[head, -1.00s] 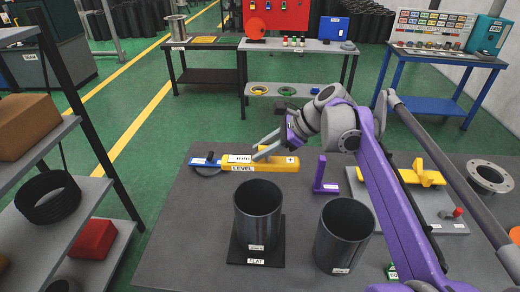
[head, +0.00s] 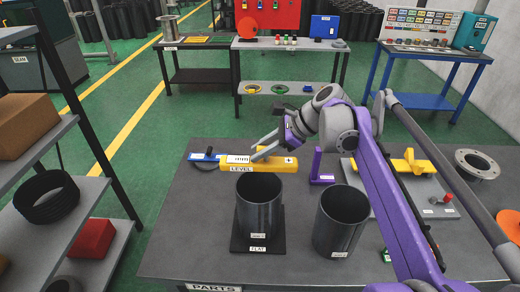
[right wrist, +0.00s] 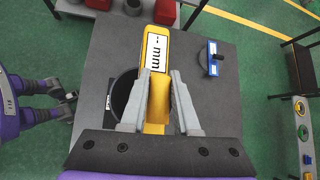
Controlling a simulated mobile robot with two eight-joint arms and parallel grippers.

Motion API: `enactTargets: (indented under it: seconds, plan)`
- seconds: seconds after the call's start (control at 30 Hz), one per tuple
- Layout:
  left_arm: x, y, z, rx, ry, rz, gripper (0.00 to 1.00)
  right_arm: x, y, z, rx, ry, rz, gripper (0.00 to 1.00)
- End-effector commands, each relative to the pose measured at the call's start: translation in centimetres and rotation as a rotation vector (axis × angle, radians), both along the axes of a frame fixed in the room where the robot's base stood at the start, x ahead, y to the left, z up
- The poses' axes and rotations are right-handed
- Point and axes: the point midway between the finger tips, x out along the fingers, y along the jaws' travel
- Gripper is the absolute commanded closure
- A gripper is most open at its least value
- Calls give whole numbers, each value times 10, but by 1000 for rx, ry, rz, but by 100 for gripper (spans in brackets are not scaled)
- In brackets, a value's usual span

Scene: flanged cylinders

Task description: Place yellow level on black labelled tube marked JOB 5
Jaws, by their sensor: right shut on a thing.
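My right gripper (head: 256,157) is shut on the yellow level (head: 288,164), just behind the tubes. The level has a white display, reading "-- mm" in the right wrist view (right wrist: 156,52), and a LEVEL label. It appears raised off the table, but its height is hard to judge. A black open tube (head: 258,208) stands upright on a dark pad labelled FLAT. A second black tube (head: 339,225) stands to its right. Both carry small white labels that I cannot read. In the right wrist view the level partly covers one tube (right wrist: 121,92).
A blue tool (head: 204,155) lies at the table's back left. A purple bracket (head: 320,170), a plate with a yellow part (head: 412,168) and a metal flange (head: 477,164) are at the right. A shelf (head: 65,235) stands at the left.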

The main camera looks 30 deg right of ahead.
Motion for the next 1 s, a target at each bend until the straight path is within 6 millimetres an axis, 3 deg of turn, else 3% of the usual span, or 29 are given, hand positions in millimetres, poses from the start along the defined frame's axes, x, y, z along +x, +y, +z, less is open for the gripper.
enactTargets:
  seconds: [0.6, 1.0]
  plan:
    - [-18, 0, -37, 0, 35, 0, 50, -1, 0, -51, 0, 2, 0, 100]
    - [-20, 0, -40, 0, 37, 0, 50, 0, 0, -56, 1, -1, 0, 100]
